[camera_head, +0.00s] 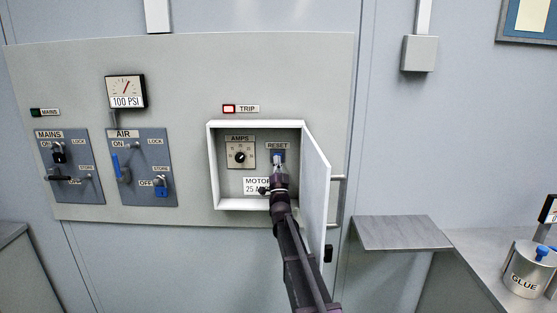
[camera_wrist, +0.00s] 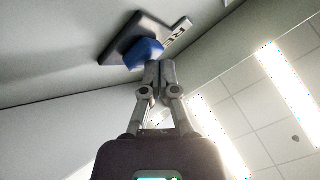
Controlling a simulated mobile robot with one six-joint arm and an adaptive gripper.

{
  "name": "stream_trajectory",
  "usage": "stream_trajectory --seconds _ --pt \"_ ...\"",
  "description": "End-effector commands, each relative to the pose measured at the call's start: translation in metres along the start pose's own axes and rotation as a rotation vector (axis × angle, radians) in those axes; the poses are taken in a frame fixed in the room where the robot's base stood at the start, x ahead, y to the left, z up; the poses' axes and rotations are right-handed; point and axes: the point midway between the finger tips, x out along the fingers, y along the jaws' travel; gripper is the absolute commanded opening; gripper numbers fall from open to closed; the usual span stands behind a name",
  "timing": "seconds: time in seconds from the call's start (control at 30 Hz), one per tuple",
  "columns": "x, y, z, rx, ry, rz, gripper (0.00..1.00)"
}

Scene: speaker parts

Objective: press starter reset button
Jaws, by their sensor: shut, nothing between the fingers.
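The blue reset button (camera_wrist: 143,53) sits on a grey plate (camera_wrist: 125,35) in the wrist view, beside a partly seen label. My gripper (camera_wrist: 160,66) is shut and empty, with its fingertips at the lower right edge of the button; I cannot tell whether they touch it. In the head view the RESET label (camera_head: 277,146) is inside an open white starter box (camera_head: 213,165), and my gripper (camera_head: 279,160) reaches in just below it, covering part of the button. The red TRIP light (camera_head: 229,109) above the box looks lit.
The box door (camera_head: 316,185) stands open to the right of my arm, close to it. An AMPS dial (camera_head: 240,155) is left of the button. MAINS (camera_head: 70,165) and AIR (camera_head: 142,165) switch panels are farther left. A grey shelf (camera_head: 400,232) and a glue pot (camera_head: 527,272) are at right.

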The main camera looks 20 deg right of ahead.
Motion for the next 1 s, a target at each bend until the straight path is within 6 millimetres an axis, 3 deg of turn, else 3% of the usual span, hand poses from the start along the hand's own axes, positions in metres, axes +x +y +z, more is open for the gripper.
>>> stream_trajectory --seconds 1.0 --pt "-0.0053 -0.0037 -0.0036 0.000 0.000 0.000 0.00"
